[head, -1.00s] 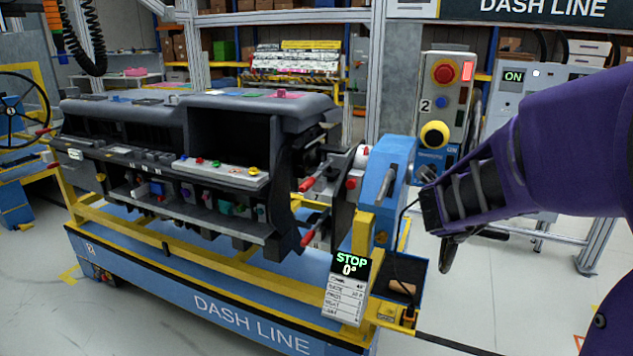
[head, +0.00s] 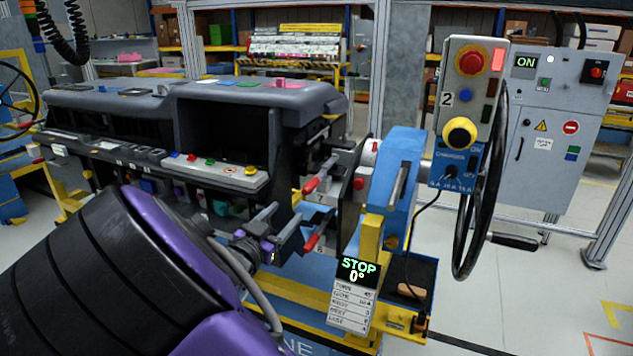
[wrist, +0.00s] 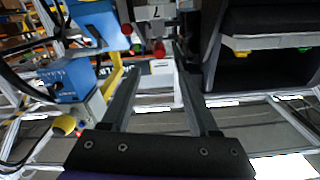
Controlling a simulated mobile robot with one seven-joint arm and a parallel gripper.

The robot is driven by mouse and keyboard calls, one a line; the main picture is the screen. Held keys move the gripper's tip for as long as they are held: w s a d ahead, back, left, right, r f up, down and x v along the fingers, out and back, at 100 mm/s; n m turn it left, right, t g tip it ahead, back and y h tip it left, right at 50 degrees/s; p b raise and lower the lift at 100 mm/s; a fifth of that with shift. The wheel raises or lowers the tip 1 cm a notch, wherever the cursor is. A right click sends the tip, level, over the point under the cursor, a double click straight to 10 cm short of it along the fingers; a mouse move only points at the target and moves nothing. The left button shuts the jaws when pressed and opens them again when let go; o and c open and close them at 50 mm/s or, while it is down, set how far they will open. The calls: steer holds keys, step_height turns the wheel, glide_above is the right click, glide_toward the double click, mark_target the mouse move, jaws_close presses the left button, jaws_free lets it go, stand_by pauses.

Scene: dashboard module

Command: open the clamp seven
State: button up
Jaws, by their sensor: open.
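Two clamps with red-tipped handles show at the dashboard's right end in the head view, an upper red handle (head: 312,185) and a lower red handle (head: 311,243). My gripper (head: 283,219) is open in front of this end, close to the lower handle. In the wrist view, the two fingers of my gripper (wrist: 157,62) point toward a red handle tip (wrist: 159,49), which shows between their far ends. Nothing is visibly held, and contact cannot be told. A grey bracket with a small white label (wrist: 157,11) shows behind the handle.
The dashboard module (head: 90,97) fills the left, partly hidden by my arm. The floor (head: 540,300) at right is clear.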

mark_target(314, 183)
steer(key=b+x, duration=0.1)
steer(key=x, duration=1.5)
steer(key=shift+w+d, duration=0.1)
steer(key=shift+w, duration=0.05)
jaws_close()
stand_by(0.7)
